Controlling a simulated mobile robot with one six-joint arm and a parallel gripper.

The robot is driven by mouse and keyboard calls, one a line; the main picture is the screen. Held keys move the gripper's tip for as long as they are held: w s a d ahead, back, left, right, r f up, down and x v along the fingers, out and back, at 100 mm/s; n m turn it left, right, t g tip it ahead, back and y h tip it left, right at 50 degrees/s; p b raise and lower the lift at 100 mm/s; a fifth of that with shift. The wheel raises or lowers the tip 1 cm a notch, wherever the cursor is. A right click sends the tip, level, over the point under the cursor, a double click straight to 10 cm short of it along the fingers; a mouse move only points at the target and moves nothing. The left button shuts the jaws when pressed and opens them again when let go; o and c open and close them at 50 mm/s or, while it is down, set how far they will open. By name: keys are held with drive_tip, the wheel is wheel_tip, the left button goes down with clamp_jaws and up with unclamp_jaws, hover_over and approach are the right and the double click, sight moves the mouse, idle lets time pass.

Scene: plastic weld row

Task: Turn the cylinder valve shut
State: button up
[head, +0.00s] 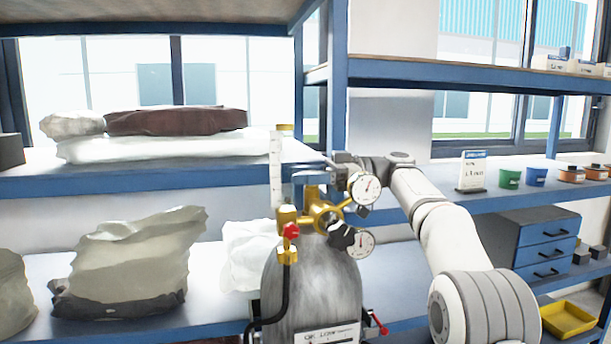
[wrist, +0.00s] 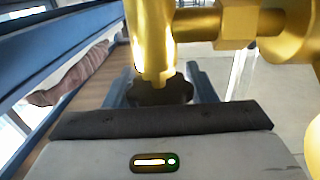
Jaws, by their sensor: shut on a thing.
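The grey gas cylinder (head: 312,285) stands upright in the head view, with a brass valve (head: 318,212) on top. In the wrist view, a dark lobed handwheel (wrist: 160,92) sits at the end of the brass valve stem (wrist: 154,45). My gripper (wrist: 160,88) is shut on this handwheel, one finger on each side. In the head view my gripper (head: 342,168) reaches in from the right at the top of the valve; the handwheel is mostly hidden there.
Two round gauges (head: 365,189) and a black regulator knob (head: 342,237) sit close below my gripper. A red knob (head: 291,230) and black hose (head: 283,297) are at the left. A blue shelf post (head: 338,75) stands behind. Bags (head: 135,265) fill the left shelves.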

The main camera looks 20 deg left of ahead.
drive_tip(key=t+b, duration=0.1)
drive_tip(key=b, duration=0.1)
drive_tip(key=shift+f+m+y+b, duration=0.3)
drive_tip(key=shift+m, duration=0.1)
drive_tip(key=m+t+b, duration=0.1)
drive_tip(key=b, duration=0.1)
drive_tip(key=shift+t+y+b, duration=0.3)
drive_tip(key=m+t+b, duration=0.1)
drive_tip(key=t+b, duration=0.1)
drive_tip(key=b, duration=0.1)
drive_tip(key=shift+w+a+m+t+y, duration=0.1)
drive_tip(key=shift+w+m+t+y, duration=0.1)
drive_tip(key=shift+m+t+y, duration=0.15)
drive_tip(key=shift+w+r+m+t+b, duration=0.1)
drive_tip(key=shift+r+m+t+b, duration=0.15)
drive_tip(key=shift+m+t+b, duration=0.45)
drive_tip(key=o, duration=1)
drive_tip(key=shift+c, duration=0.2)
drive_tip(key=shift+r, duration=0.15)
